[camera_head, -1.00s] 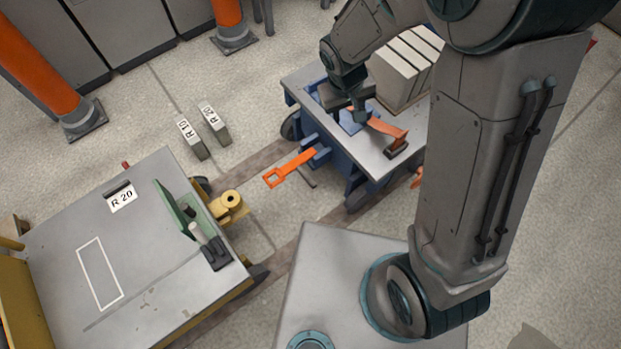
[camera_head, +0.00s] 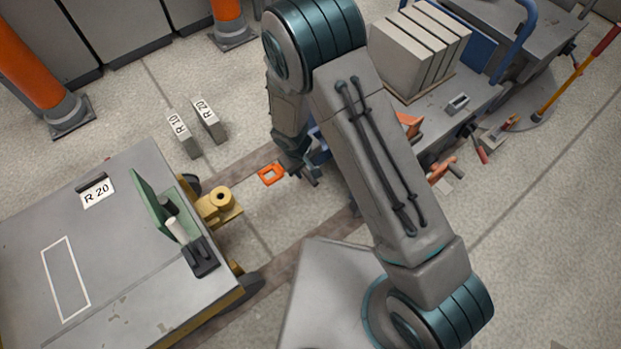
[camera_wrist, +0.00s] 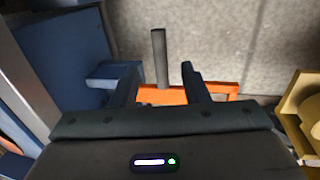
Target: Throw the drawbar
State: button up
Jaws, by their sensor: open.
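The orange drawbar (camera_head: 271,174) sticks out from the blue cart (camera_head: 318,150) towards the left. Its open square eye shows in the head view, and my arm hides the rest. My gripper (camera_head: 303,178) is low beside the drawbar, to the right of the eye. In the wrist view my gripper (camera_wrist: 160,75) is open. The orange drawbar (camera_wrist: 220,90) crosses the view behind the fingers. A grey rod (camera_wrist: 160,55) shows between the fingers, apart from both. I cannot tell its depth relative to the fingertips.
A yellow coupling (camera_head: 218,204) on the grey R 20 cart (camera_head: 120,290) faces the drawbar's eye across a short gap. Grey panels (camera_head: 415,60) stand on the blue cart.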

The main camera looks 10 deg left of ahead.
aim_at(310, 178)
jog(key=f, duration=0.2)
jog(key=f+b, duration=0.1)
jog(key=f, duration=0.1)
jog(key=w+d+f+b, duration=0.1)
jog(key=f, duration=0.2)
grip_shut()
